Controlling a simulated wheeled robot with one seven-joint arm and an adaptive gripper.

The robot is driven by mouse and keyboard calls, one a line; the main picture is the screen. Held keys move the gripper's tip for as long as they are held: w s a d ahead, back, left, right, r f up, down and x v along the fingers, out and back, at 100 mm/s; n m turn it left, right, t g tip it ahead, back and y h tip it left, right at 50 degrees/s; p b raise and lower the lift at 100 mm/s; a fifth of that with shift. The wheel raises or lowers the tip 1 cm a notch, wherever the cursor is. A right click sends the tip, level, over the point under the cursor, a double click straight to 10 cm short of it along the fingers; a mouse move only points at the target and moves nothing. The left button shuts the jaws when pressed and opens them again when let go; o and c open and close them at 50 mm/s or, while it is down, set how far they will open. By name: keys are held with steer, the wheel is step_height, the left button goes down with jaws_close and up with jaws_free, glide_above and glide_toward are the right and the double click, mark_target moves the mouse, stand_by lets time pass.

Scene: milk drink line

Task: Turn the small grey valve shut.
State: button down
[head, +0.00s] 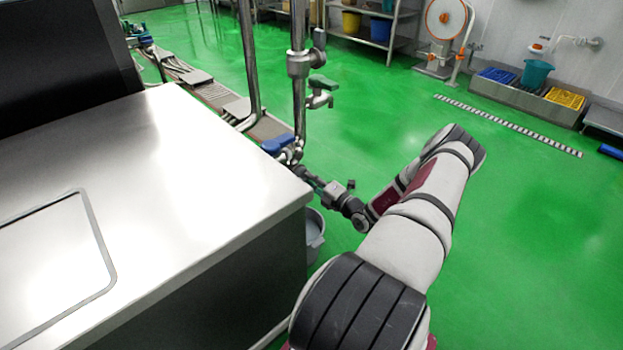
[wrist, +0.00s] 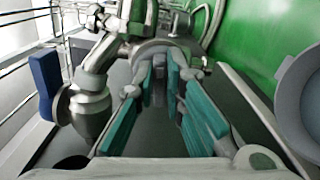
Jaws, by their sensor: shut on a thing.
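The small grey valve (wrist: 157,68) shows in the wrist view as a grey part at the pipework, between the far ends of my teal finger pads. My gripper (wrist: 160,72) is shut on it, with a pad on either side. In the head view my gripper (head: 309,178) reaches to the low pipe fittings just past the corner of the steel cabinet. The valve itself is too small and too covered there to make out, and how far it is turned cannot be told.
A blue handle (head: 277,143) sits on the fittings beside my gripper. Above it a tap (head: 319,95) with a green handle juts from an upright pipe (head: 299,105). The steel cabinet (head: 180,180) stands left. A grey bucket (head: 314,238) stands below my gripper. Green floor is clear at right.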

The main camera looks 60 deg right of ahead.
steer(key=shift+f+m, duration=0.15)
steer(key=shift+m, duration=0.85)
steer(key=c, duration=1.7)
jaws_free()
steer(key=shift+o, duration=0.2)
steer(key=v, duration=1.2)
